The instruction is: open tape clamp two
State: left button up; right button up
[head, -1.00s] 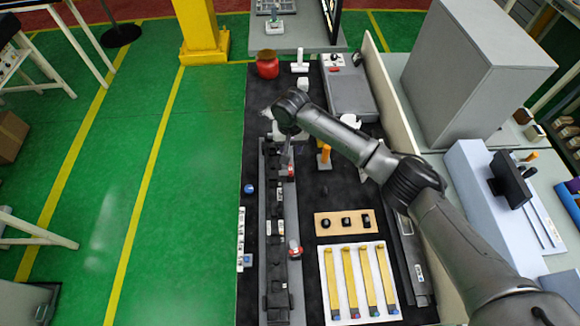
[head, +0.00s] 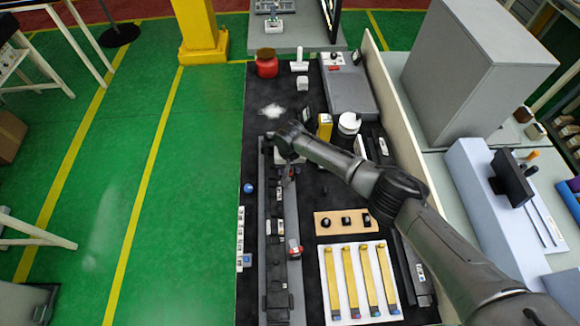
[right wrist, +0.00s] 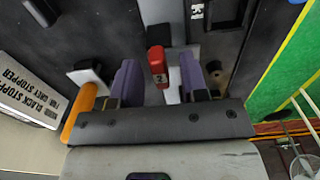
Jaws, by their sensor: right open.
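Tape clamp two (right wrist: 157,62) shows in the right wrist view as a red lever marked "2". It stands between the two purple fingers of my right gripper (right wrist: 160,80), with a visible gap on either side. The gripper is open and holds nothing. In the head view my right gripper (head: 289,161) is over the upper part of the long dark rail fixture (head: 278,215), and my wrist hides much of the clamp there. A second red-topped clamp (head: 295,249) sits lower on the same fixture. My left gripper is not in view.
A white tray (head: 333,308) with several yellow strips and a wooden block (head: 322,231) with black knobs lie right of the fixture. A white labelled strip (head: 240,236) and a blue ball (head: 249,188) lie left. A red pot (head: 267,66) stands at the back.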

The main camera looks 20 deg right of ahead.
jog(key=shift+c, duration=0.3)
grip_shut()
